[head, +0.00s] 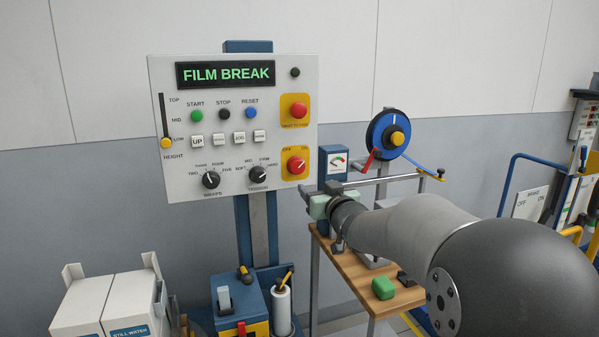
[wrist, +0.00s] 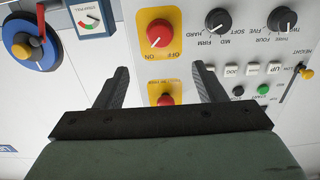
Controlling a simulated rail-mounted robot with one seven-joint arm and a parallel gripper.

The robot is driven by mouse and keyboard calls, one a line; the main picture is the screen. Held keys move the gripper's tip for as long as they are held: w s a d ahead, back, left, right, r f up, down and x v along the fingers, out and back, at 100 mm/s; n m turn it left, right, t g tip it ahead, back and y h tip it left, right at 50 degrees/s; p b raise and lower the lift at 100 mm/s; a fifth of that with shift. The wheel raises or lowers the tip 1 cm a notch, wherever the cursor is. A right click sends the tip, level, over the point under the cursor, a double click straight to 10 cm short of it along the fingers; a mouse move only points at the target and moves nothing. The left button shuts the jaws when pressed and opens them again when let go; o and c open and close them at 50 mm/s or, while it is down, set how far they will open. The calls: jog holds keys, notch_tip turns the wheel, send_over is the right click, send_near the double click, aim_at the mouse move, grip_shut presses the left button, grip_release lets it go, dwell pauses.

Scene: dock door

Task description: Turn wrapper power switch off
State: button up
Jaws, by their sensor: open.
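The wrapper power switch (head: 296,165) is a red rotary knob on a yellow plate marked OFF and ON, at the lower right of the white control panel (head: 235,180). Its white pointer line leans toward ON. My gripper (head: 316,191) is just below and right of the switch in the head view, open and empty. In the wrist view, which shows the panel upside down, the switch (wrist: 159,33) lies beyond my open fingers (wrist: 163,75). They appear apart from it. A red push button (wrist: 166,99) on another yellow plate is partly hidden by my gripper body.
The panel display (head: 226,74) reads FILM BREAK. Selector knobs (head: 259,174) and small buttons sit left of the switch. A gauge box (head: 334,162) and a blue reel (head: 386,134) stand to the right, above a wooden bench (head: 355,263) holding a green block (head: 384,288).

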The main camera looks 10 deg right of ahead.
aim_at(299, 169)
jog(key=w+p, duration=0.1)
jog(key=w, duration=0.3)
jog(key=w+a, duration=0.1)
jog(key=w, duration=0.4)
jog(key=w+a+p, duration=0.1)
jog(key=w, duration=0.4)
jog(key=shift+a+p, duration=0.2)
jog(key=shift+p, duration=0.1)
jog(key=c, duration=1)
